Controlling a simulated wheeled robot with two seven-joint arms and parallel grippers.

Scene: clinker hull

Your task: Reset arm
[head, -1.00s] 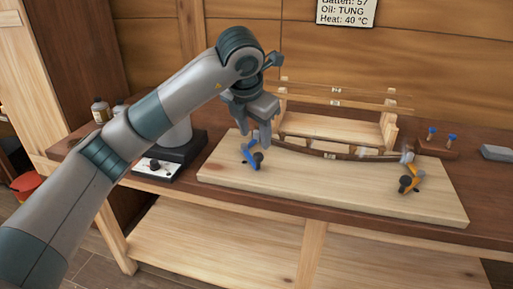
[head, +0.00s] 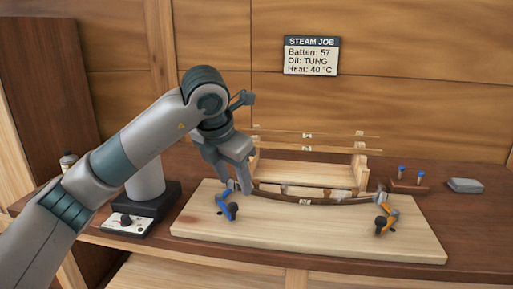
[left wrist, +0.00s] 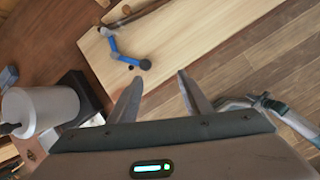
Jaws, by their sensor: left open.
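My left gripper (head: 236,188) is open and empty above the left part of the pale board, close to the blue clamp (head: 226,207). Its two spread fingers also show in the left wrist view (left wrist: 158,92), with the blue clamp (left wrist: 122,52) beyond them and apart from them. A dark curved batten (head: 325,201) runs along the board between the blue clamp and an orange clamp (head: 386,222). The gripper hides the batten's left end in the head view. My right gripper does not show in the head view.
The pale board (head: 300,235) lies on the dark bench. A wooden rack (head: 310,172) with thin strips stands behind the batten. A white cylinder on a black base (head: 150,212) stands left, under my arm. A peg block (head: 408,187) and grey block (head: 465,186) are right. A sign (head: 311,56) hangs behind.

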